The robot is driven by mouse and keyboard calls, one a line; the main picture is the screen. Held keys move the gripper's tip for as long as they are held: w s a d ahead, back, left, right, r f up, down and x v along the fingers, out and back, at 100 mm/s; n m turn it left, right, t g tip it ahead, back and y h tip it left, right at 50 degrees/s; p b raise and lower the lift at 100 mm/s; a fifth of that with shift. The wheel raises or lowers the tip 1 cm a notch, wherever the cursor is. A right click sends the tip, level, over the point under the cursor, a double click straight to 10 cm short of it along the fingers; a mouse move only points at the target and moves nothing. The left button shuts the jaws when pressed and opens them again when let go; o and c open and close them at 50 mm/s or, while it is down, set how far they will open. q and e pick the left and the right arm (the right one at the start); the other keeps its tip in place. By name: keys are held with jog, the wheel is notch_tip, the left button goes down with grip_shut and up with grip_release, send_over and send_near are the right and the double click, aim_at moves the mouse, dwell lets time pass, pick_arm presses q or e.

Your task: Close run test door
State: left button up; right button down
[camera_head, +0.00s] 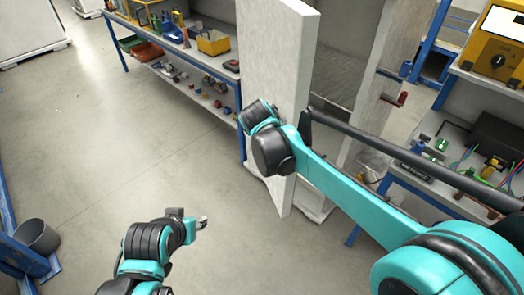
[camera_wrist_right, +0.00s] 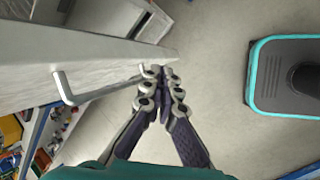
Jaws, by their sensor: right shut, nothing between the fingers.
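The run test door (camera_head: 275,75) is a tall pale panel standing swung open in the head view. In the right wrist view the door (camera_wrist_right: 90,55) fills the upper left, with a thin metal bar handle (camera_wrist_right: 100,87) on its face. My right gripper (camera_wrist_right: 161,72) is shut and empty, its fingertips close to the handle's far end and the door's edge; I cannot tell whether they touch. In the head view my right wrist is in front of the door and hides the fingers. My left gripper (camera_head: 203,222) hangs over the floor at lower left, away from the door.
A blue-framed shelf (camera_head: 150,50) with bins and tools stands behind the door at left. Another bench (camera_head: 450,140) with wires and a yellow instrument (camera_head: 497,50) is at right. A dark bin (camera_head: 38,237) stands at lower left. The floor between is clear.

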jog(key=w+a+f+n+h+p, duration=0.1)
jog(key=w+a+f+n+h, duration=0.1)
jog(key=w+a+f+n, duration=0.45)
jog(key=w+a+f+n+h+p, duration=0.1)
jog(key=w+a+n+h, duration=0.15)
jog(key=a, duration=0.75)
jog(key=d+r+b+x, duration=0.1)
jog(key=b+x, duration=0.4)
jog(key=x, duration=0.7)
jog(key=shift+w+d+r, duration=0.35)
jog(key=shift+w+r, duration=0.05)
jog(key=shift+r, duration=0.1)
